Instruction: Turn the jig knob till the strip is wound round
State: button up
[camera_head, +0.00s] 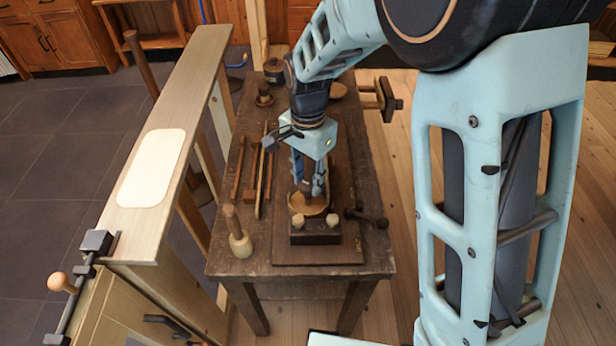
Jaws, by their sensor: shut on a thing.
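The jig stands on a board (290,254) near the front of the dark wooden workbench. Its dark block (315,237) has two pale round-headed pegs (298,221) on top. A tan curved piece (313,207), which may be the strip, sits just behind the block; I cannot tell how far it wraps. My gripper (309,188) points down over the jig from behind, with its blue-grey fingers shut on the brown upright knob between them. The fingers cover most of the knob, and its lower end is hard to make out.
A mallet (238,235) stands at the bench's front left. Long wooden sticks (262,175) lie left of my gripper. A dark tool (367,217) lies right of the jig. A long pale plank (165,150) runs along the left. The bench's front right corner is clear.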

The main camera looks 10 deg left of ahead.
jog(key=shift+m, duration=0.8)
jog(key=o, duration=1.2)
jog(key=shift+c, duration=0.2)
notch_tip(320, 180, up, 12)
